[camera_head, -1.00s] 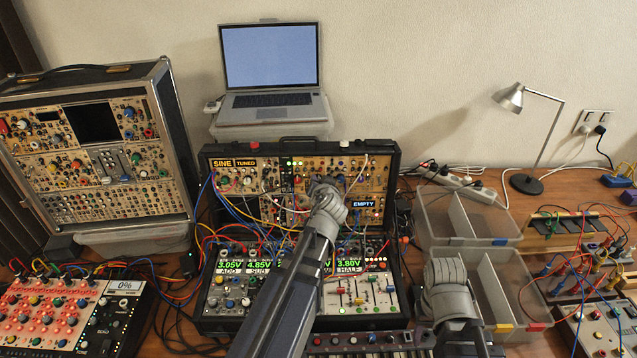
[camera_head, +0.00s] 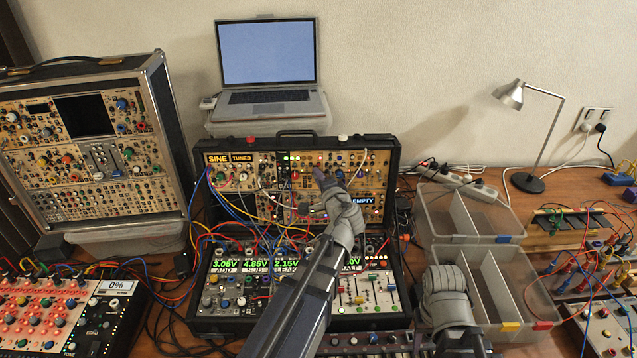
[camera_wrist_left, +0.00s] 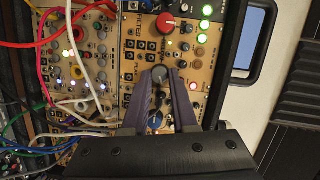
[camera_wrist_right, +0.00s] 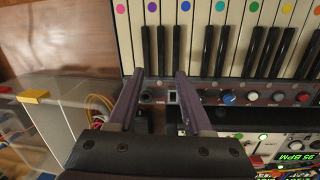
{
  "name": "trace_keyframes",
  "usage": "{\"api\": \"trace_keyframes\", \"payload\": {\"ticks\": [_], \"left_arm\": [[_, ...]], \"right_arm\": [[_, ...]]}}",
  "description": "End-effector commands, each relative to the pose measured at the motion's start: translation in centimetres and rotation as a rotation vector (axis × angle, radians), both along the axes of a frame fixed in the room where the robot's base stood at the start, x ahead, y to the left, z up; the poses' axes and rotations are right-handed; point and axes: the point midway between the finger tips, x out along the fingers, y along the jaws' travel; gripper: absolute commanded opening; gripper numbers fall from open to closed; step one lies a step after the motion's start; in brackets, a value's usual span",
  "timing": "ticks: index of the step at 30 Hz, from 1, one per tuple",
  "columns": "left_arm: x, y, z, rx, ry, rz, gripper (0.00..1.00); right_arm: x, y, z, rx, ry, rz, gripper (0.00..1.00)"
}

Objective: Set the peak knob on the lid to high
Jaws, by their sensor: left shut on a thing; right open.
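The open case's upright lid (camera_head: 388,146) holds tan module panels with many knobs and cables. My left gripper (camera_head: 318,174) reaches the upper right middle of the lid. In the left wrist view, its fingers are shut on a small grey knob (camera_wrist_left: 160,73). A larger red knob (camera_wrist_left: 166,22) is above it and a blue knob (camera_wrist_left: 155,119) sits below, between the fingers. My right gripper (camera_wrist_right: 167,80) is open and empty above a keyboard (camera_wrist_right: 205,40).
The case's lower half (camera_head: 230,322) has green displays and sliders below my left arm. Patch cables (camera_wrist_left: 75,65) hang beside the left gripper. A laptop (camera_head: 268,70) stands behind the lid. Clear bins (camera_head: 505,280) lie near my right gripper. A second module case (camera_head: 165,130) stands left.

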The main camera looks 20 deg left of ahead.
Motion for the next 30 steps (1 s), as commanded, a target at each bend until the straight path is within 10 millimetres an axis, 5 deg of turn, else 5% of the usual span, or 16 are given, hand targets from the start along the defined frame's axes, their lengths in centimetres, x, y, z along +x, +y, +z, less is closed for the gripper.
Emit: {"api": "trace_keyframes", "payload": {"ticks": [12, 30], "left_arm": [[-0.1, -0.1, -0.4, 0.212, 0.105, -0.024, 0.0], [-0.1, -0.1, -0.3, 0.271, 0.135, -0.032, 0.0]], "right_arm": [[0.0, 0.0, -1.8, 0.0, 0.0, 0.0, 0.5], [0.0, 0.0, -2.1, 0.0, 0.0, 0.0, 0.5]]}}
